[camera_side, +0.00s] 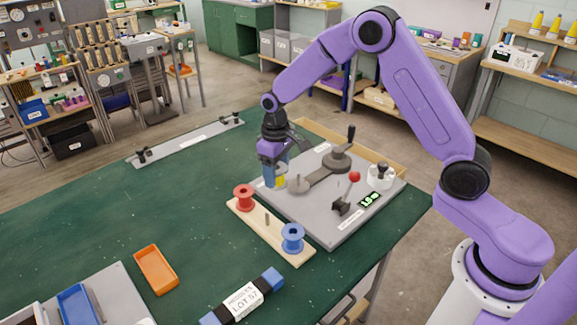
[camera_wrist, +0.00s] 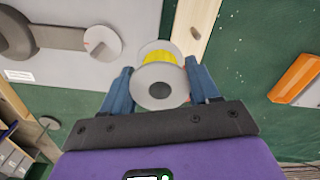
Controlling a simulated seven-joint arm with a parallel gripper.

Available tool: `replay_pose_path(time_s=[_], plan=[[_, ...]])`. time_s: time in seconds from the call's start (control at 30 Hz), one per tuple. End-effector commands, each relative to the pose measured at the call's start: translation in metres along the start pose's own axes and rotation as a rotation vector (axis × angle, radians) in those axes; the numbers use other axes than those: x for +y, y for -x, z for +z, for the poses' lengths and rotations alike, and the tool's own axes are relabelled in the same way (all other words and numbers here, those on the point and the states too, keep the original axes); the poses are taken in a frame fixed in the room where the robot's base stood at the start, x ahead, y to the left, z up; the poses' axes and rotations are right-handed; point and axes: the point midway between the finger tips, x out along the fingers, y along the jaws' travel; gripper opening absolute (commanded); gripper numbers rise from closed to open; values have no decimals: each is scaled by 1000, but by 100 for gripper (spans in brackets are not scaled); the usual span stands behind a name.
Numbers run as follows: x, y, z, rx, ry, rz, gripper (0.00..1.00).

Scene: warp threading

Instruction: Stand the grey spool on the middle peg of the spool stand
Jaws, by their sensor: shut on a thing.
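The grey spool, with pale grey flanges and a yellow winding, is between my gripper's blue fingers (camera_wrist: 160,88) in the wrist view, its round end (camera_wrist: 146,88) facing the camera. In the side view my gripper (camera_side: 275,180) points down at the left part of the grey plate, and the yellow winding (camera_side: 281,181) shows beside a finger. I cannot tell if the spool touches the plate. The wooden spool stand (camera_side: 252,221) lies in front, with its middle peg (camera_side: 267,219) bare. The stand's wood (camera_wrist: 205,16) also shows beyond the spool in the wrist view.
A red spool (camera_side: 244,197) and a blue spool (camera_side: 292,238) stand on the stand's two ends. The grey plate (camera_side: 325,226) carries a crank, a red-knobbed lever (camera_side: 350,190) and a display. An orange tray (camera_side: 156,270) lies at left, with clear green table between.

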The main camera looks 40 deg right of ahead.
Motion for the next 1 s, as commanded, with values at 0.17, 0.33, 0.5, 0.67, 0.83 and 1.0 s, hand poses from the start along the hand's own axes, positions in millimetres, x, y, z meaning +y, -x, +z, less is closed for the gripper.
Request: replay_pose_path(time_s=[0.17, 0.33, 0.5, 0.67, 0.83, 1.0], plan=[[-45, -2, 1, 0, 146, 0, 39], [-60, -3, 3, 0, 198, 0, 39], [-61, -10, 3, -2, 200, 0, 39], [-60, -21, 3, -2, 198, 0, 39], [-60, -33, 3, -1, 197, 0, 39], [-61, -44, 3, -1, 198, 0, 39]])
